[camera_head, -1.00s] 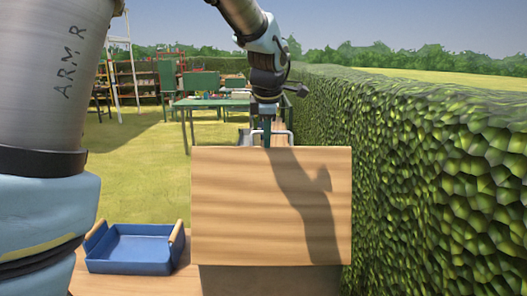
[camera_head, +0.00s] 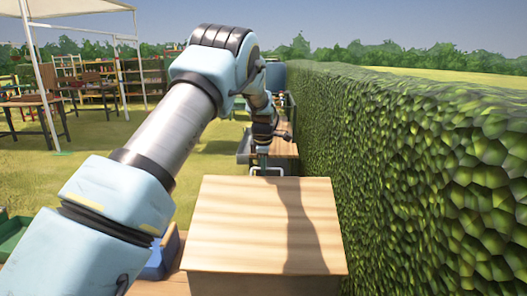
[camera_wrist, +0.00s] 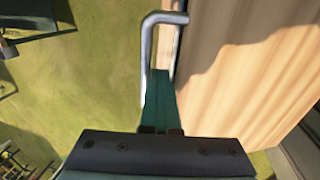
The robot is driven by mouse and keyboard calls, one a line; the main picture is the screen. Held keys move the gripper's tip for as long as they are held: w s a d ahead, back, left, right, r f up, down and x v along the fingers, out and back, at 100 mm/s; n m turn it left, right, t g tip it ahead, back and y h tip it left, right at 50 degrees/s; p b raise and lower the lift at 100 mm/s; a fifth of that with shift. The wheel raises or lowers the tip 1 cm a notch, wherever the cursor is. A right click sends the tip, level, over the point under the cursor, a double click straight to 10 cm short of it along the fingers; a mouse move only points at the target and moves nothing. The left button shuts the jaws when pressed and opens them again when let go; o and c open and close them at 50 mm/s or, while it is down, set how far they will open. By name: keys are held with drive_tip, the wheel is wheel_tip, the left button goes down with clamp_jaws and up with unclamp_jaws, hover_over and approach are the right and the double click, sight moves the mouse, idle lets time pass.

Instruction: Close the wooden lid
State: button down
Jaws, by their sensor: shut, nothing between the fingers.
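The light wooden lid (camera_head: 245,225) lies over a wooden box (camera_head: 260,286) in front of me, its top face seen at a slant. It looks close to level, but I cannot tell whether its far edge touches the box. A metal handle (camera_head: 281,169) is on the lid's far edge; in the wrist view the U-shaped handle (camera_wrist: 147,55) stands out beside the lid (camera_wrist: 245,75). My gripper (camera_head: 263,162) is at the handle. In the wrist view its green fingers (camera_wrist: 160,78) are shut with nothing between them, and their tips overlap the handle's opening. Contact is unclear.
A tall hedge (camera_head: 400,170) runs close along the right. A blue tray (camera_head: 160,258) is at the lower left, partly hidden by my arm. A green crate (camera_head: 12,236) is at the left edge. Open grass lies left of the box; tables and shelves stand farther back.

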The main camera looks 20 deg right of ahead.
drive_tip(key=w+d+f+g+y+b, duration=0.1)
drive_tip(key=w+f+g+b, duration=0.1)
drive_tip(key=f, duration=1)
drive_tip(key=shift+w+d, duration=0.2)
drive_tip(key=shift+w, duration=0.45)
